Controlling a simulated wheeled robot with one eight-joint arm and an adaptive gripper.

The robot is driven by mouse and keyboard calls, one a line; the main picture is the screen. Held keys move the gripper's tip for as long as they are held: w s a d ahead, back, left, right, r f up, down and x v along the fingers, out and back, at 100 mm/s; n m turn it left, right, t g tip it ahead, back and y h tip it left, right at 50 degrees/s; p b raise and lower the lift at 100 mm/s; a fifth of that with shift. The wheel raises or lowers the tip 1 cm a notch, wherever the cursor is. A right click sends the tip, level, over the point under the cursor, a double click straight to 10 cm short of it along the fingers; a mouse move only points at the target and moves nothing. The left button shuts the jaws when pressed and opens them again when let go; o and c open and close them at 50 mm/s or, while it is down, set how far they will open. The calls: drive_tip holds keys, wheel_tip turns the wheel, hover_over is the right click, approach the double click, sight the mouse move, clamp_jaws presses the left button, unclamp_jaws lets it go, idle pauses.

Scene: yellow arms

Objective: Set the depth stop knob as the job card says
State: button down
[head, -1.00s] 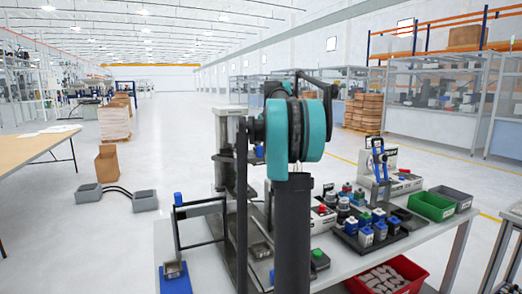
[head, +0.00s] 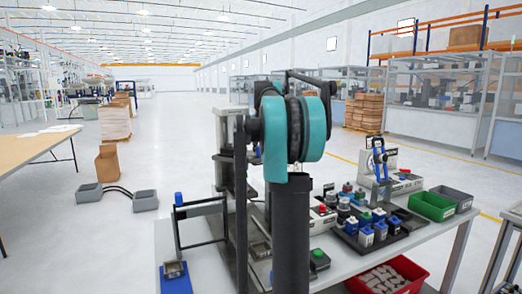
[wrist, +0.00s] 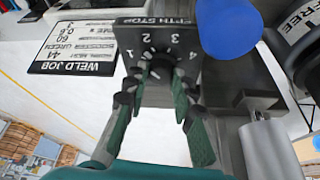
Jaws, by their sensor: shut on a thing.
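In the wrist view, a dark stop panel (wrist: 172,40) carries a scale of white numbers 1 to 4 around a small dark knob (wrist: 160,66). The panel's label ends in "STOP". My gripper (wrist: 158,80), with green fingers and black pads, is shut on the knob. The fingers hide much of the knob, and I cannot tell which number it points at. The job card (wrist: 75,47), headed "WELD JOB", lies left of the panel; its lines are upside down, small and not surely readable. In the head view my own arm hides the gripper and knob.
A blue rounded part (wrist: 230,30) and a metal cylinder (wrist: 270,148) stand close right of the panel. On the bench (head: 340,270) in the head view are a dark tray of blue-bodied parts (head: 367,235), a green bin (head: 431,206) and a red bin (head: 385,278) below.

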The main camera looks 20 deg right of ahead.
drive_tip(key=shift+m+g+h, duration=0.3)
drive_tip(key=shift+m+h, duration=0.1)
drive_tip(key=shift+m, duration=0.7)
drive_tip(key=c, duration=1.3)
unclamp_jaws()
drive_tip(key=shift+o, duration=0.2)
drive_tip(key=shift+r, duration=0.1)
drive_tip(key=v, duration=1.2)
drive_tip(key=shift+a, duration=0.15)
